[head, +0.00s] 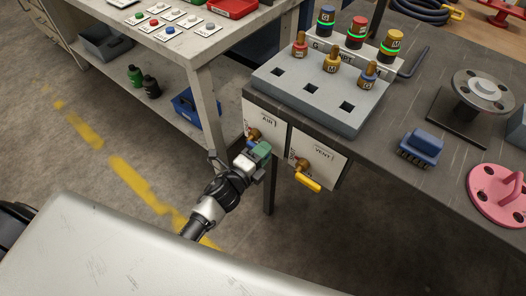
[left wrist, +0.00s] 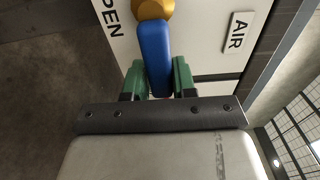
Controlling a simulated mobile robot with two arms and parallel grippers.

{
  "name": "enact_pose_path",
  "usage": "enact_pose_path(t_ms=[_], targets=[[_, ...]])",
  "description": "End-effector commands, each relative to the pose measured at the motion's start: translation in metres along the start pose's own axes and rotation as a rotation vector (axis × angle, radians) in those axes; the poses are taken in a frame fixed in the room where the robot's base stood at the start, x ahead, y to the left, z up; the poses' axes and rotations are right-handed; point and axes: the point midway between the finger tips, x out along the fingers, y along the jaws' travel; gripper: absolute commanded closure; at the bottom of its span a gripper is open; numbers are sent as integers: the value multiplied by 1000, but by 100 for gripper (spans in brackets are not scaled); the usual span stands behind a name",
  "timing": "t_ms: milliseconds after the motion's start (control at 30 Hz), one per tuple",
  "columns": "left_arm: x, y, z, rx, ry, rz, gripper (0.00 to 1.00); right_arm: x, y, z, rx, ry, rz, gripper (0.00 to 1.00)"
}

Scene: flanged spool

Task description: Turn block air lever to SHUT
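The block air lever is a blue handle (left wrist: 155,55) on a brass hub (left wrist: 152,8), under a white panel's AIR label (left wrist: 236,32). Lettering ending in "PEN" (left wrist: 108,18) stands beside the hub. In the head view the brass hub (head: 254,134) shows on the AIR panel (head: 262,112), and the handle is mostly hidden by my gripper. My left gripper (head: 263,150) has green fingers. In the left wrist view its fingers (left wrist: 158,78) lie on both sides of the blue handle, with no clear gap, and appear closed on it. My right gripper is not in view.
The VENT panel (head: 320,158) with a yellow lever (head: 307,182) is close to the right. Above is a grey block (head: 315,98) with square holes and several fittings. A table leg (head: 268,195) stands below. A bench (head: 205,55) is at the left; open floor lies before it.

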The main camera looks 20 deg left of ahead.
Motion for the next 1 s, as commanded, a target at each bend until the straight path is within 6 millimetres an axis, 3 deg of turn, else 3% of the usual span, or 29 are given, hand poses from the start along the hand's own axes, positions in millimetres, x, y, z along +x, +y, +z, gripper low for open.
enact_pose_path(t_ms=[33,133,467,1000], targets=[[-1,1,0,0,0,3,66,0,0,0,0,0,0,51],[0,1,0,-2,0,2,51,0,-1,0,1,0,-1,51],[-4,1,0,-5,0,1,51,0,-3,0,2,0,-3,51],[-96,2,0,-5,0,3,51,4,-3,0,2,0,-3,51]])
